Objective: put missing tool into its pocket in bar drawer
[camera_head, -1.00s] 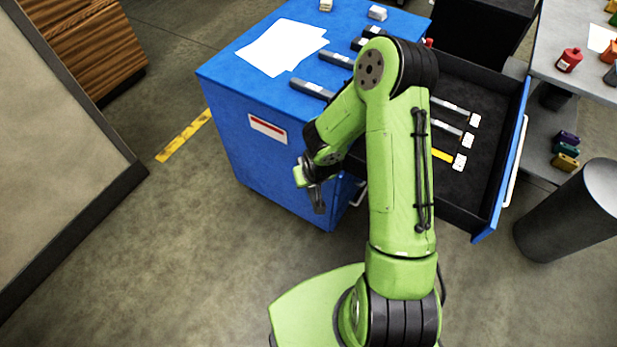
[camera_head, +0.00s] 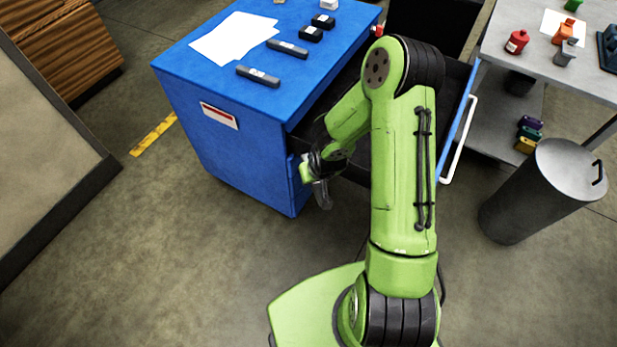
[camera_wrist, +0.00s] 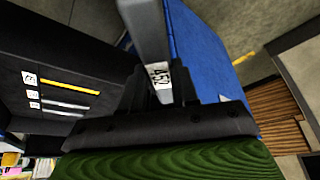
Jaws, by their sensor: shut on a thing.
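My gripper (camera_wrist: 158,100) is shut on a grey bar tool (camera_wrist: 148,32) with a white printed label. In the head view my gripper (camera_head: 319,185) hangs beside the front of the blue cabinet, left of the open drawer (camera_head: 458,125). In the wrist view the dark drawer floor (camera_wrist: 75,55) lies to the left of the held tool. A yellow strip (camera_wrist: 70,83) with a white label at its end lies there, with two paler strips (camera_wrist: 62,105) beside it. I cannot tell whether the yellow strip is a pocket or a tool. My arm hides most of the drawer's inside in the head view.
The blue cabinet (camera_head: 245,160) carries papers (camera_head: 233,38), two grey bars (camera_head: 258,76) and small blocks (camera_head: 311,34) on top. The floor at left front is clear.

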